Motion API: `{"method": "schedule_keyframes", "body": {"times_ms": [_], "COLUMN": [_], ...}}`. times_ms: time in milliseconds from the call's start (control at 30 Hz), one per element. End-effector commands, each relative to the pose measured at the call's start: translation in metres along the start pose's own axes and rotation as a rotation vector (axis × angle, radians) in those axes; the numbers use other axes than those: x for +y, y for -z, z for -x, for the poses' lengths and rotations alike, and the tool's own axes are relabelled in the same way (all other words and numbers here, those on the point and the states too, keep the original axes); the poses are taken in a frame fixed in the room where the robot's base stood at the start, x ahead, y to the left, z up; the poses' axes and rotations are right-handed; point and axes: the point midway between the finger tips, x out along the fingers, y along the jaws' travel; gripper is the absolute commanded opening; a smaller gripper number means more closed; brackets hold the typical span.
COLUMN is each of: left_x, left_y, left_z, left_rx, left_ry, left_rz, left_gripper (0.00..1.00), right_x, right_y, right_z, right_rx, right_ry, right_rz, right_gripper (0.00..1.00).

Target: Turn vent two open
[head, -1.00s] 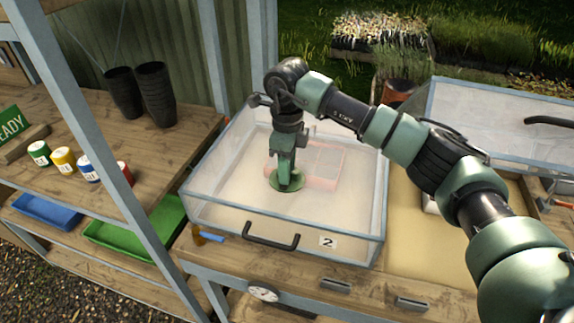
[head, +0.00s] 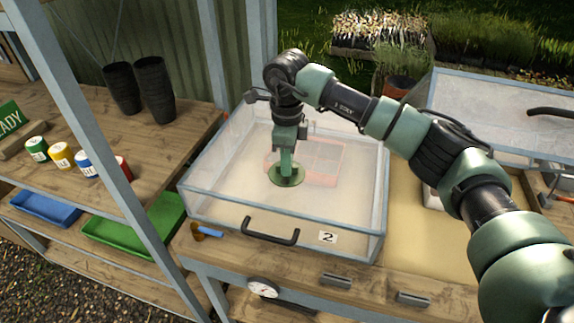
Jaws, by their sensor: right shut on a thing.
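The closed clear-lidded box marked with a 2 label (head: 327,237) stands on the wooden bench. Vent two, a round green disc (head: 289,177), lies on top of its lid. My right gripper (head: 286,168) points straight down over the disc and is shut on its middle part. The fingers hide what they grip, and how far the vent is turned cannot be told. My left gripper does not show.
A dark handle (head: 270,231) is on the box front. A pink tray (head: 322,160) shows inside through the lid. A second box with a raised lid (head: 490,115) stands at right. A blue-grey post (head: 105,130) rises at left, before shelves with coloured tins (head: 61,155).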

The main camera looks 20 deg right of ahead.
Motion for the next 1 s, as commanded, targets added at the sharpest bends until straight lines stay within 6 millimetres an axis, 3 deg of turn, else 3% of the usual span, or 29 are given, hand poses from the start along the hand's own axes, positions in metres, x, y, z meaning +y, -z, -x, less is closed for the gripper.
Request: {"method": "schedule_keyframes", "body": {"times_ms": [400,1000], "left_x": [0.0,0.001], "left_y": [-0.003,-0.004], "left_z": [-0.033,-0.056], "left_rx": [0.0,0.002], "left_ry": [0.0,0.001], "left_rz": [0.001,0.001], "left_gripper": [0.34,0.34], "right_x": [-0.001,-0.001], "right_y": [0.0,0.0], "right_z": [-0.002,0.001], "right_rx": [0.0,0.0], "right_ry": [0.005,0.004], "right_rz": [0.376,0.946], "right_gripper": [0.0,0.0]}}
